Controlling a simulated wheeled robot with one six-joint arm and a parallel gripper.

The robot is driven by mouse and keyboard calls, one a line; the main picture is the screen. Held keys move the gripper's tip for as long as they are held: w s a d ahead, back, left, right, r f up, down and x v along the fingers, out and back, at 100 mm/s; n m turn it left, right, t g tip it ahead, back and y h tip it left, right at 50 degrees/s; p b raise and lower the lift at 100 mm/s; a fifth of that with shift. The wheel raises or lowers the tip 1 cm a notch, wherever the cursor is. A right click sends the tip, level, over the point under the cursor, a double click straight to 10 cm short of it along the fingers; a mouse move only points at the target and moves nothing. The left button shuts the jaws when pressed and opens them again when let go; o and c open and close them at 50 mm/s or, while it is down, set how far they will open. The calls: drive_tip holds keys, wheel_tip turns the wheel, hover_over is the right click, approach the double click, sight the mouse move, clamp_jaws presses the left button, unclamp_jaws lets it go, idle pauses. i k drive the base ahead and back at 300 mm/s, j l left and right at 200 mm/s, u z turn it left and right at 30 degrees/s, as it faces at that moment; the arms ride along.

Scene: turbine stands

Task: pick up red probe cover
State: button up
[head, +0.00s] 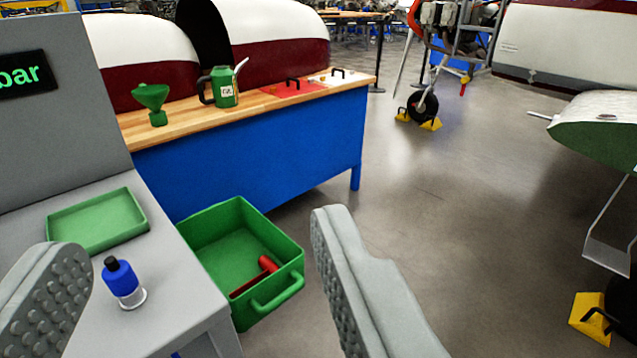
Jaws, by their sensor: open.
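A red probe cover (267,264) lies inside a green bin (195,218), near its right front corner by the handle. A darker red strip (246,286) lies beside it; I cannot tell if the two are joined. My gripper (197,240) is open and empty, its two grey padded fingers wide apart at the lower left and lower centre. The bin shows between the fingers, beyond them and lower down. The cover is apart from both fingers.
A grey bench (165,300) at left holds a green tray (97,220) and a blue bottle (122,283). Behind, a blue workbench (260,150) carries a green funnel (151,97) and a green can (222,87). Open floor lies right; a yellow chock (592,318) stands there.

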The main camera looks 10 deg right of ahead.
sight(268, 265)
drive_tip(key=i+l+z, duration=0.35)
drive_tip(key=i+l, duration=0.35)
drive_tip(key=l, duration=0.5)
drive_tip(key=i+l+z, duration=0.3)
drive_tip(key=i+l, duration=0.55)
drive_tip(key=l, duration=0.2)
drive_tip(key=i+l+z, duration=0.35)
drive_tip(key=i+l, duration=0.45)
drive_tip(key=i, duration=0.15)
drive_tip(key=u, duration=0.45)
drive_tip(key=j+u, duration=0.1)
drive_tip(key=u, duration=0.75)
drive_tip(key=i+u, duration=0.1)
drive_tip(key=u, duration=1.25)
drive_tip(key=i+u, duration=0.1)
drive_tip(key=u, duration=0.3)
drive_tip(key=l+u, duration=0.1)
drive_tip(key=u, duration=0.35)
